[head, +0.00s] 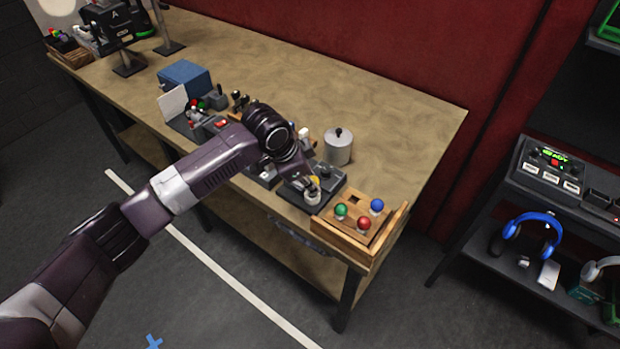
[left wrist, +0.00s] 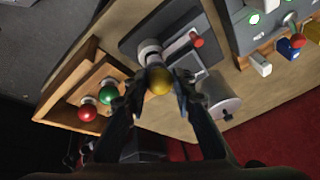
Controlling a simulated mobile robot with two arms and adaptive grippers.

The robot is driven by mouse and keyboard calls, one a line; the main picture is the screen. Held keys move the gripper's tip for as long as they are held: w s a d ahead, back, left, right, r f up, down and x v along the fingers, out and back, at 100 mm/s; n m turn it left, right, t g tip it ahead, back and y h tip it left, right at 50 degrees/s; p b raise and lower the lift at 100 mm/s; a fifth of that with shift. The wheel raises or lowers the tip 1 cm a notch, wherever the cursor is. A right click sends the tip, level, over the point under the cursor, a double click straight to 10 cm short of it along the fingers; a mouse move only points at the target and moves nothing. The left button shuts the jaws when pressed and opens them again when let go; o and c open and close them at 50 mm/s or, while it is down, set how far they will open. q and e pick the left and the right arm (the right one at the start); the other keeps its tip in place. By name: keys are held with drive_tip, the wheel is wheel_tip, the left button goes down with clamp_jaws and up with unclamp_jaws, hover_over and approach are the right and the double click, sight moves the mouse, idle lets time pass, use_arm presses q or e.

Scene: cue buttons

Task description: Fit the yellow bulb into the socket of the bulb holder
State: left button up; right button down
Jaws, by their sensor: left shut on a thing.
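The yellow bulb (left wrist: 159,82) is between the two fingertips of my left gripper (left wrist: 160,88) in the left wrist view, and the gripper is shut on it. In the head view the yellow bulb (head: 314,179) shows just below my left gripper (head: 309,177). The bulb holder (head: 297,198) is a dark plate near the table's front edge, with a pale round socket (head: 312,195). The socket (left wrist: 149,50) lies right behind the bulb in the left wrist view. I cannot tell whether the bulb's base is inside it. My right gripper is not in view.
A wooden tray (head: 343,228) with green (head: 341,210), red (head: 364,223) and blue (head: 377,205) bulbs stands right of the holder. A grey lidded pot (head: 338,148) stands behind. Several devices crowd the left; the table's back right is clear.

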use_arm(q)
drive_tip(key=shift+f, duration=1)
idle(0.6)
drive_tip(key=o, duration=1)
drive_tip(key=shift+o, duration=0.9)
wheel_tip(320, 180, up, 7)
drive_tip(key=p, duration=0.7)
